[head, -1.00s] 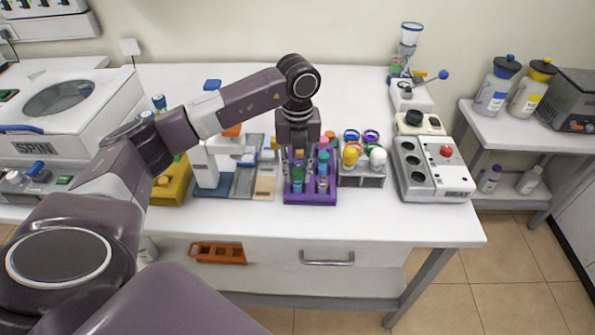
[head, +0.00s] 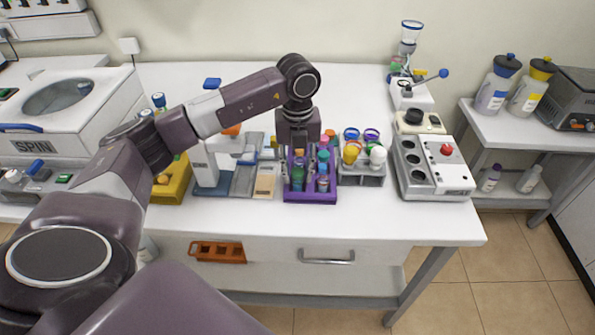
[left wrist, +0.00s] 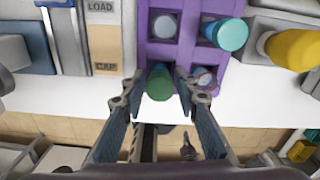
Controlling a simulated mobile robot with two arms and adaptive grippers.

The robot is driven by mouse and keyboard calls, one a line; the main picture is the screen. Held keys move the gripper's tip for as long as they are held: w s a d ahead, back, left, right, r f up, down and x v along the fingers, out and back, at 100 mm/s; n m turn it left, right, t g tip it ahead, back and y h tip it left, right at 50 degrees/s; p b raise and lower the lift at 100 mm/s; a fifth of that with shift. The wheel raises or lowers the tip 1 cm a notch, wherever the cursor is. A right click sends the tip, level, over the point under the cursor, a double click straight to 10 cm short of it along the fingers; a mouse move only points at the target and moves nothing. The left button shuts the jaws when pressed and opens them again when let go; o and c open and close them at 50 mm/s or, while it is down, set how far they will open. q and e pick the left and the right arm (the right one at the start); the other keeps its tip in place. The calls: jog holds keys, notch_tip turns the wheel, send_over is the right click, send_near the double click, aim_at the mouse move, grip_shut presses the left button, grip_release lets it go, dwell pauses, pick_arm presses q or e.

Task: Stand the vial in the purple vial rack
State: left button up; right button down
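The purple vial rack (head: 310,197) stands on the bench near its front edge, with several capped vials in it. In the left wrist view, the rack (left wrist: 190,55) is at the top centre. A green-topped vial (left wrist: 159,82) stands upright in a front slot of the rack; it also shows in the head view (head: 297,178). My left gripper (left wrist: 159,76) points down over the rack, with a finger on each side of this vial. Small gaps show between the fingers and the vial, so the gripper looks open. My right gripper is not in view.
A grey rack (head: 362,180) with yellow- and white-topped items stands close on the right. A tan labelled pad (head: 265,186) and a white device (head: 204,165) stand on the left. A grey machine with a red button (head: 432,170) is farther right. The bench front strip is clear.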

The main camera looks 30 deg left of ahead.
pick_arm(q)
jog(key=shift+o, duration=1.2)
jog(key=shift+r, duration=0.1)
notch_tip(320, 180, up, 12)
